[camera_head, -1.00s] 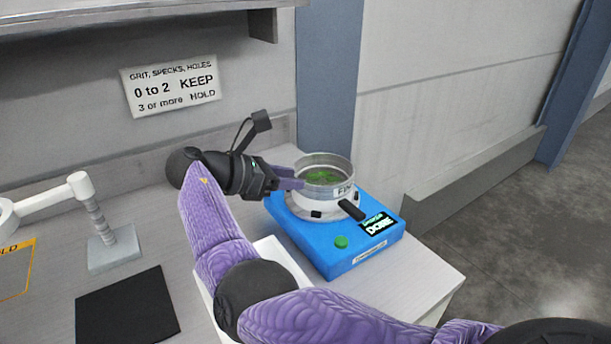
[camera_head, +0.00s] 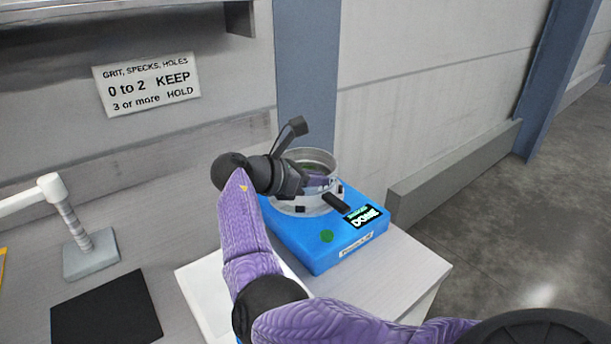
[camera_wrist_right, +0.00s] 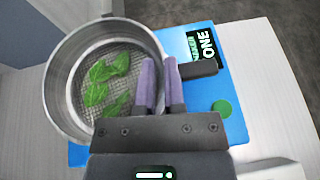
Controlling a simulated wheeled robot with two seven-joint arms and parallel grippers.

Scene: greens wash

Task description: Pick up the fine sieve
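The fine sieve (camera_head: 316,156) is a round metal ring with a mesh bottom and a black handle (camera_head: 335,202). It sits on a blue device (camera_head: 330,248) whose display reads DONE. Green leaves (camera_wrist_right: 108,78) lie on its mesh. My right gripper (camera_head: 322,183) is at the sieve's near wall, close to the handle. In the right wrist view, its two purple fingers (camera_wrist_right: 160,68) stand around the sieve's rim (camera_wrist_right: 66,118), with a narrow gap between them. Contact with the wall cannot be made out. My left gripper is out of view.
A white tray (camera_head: 205,290) lies left of the blue device, partly behind my right arm. A black mat (camera_head: 105,308) and a grey stand (camera_head: 90,255) are further left. A wall sign (camera_head: 148,85) hangs behind. The bench ends right of the device.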

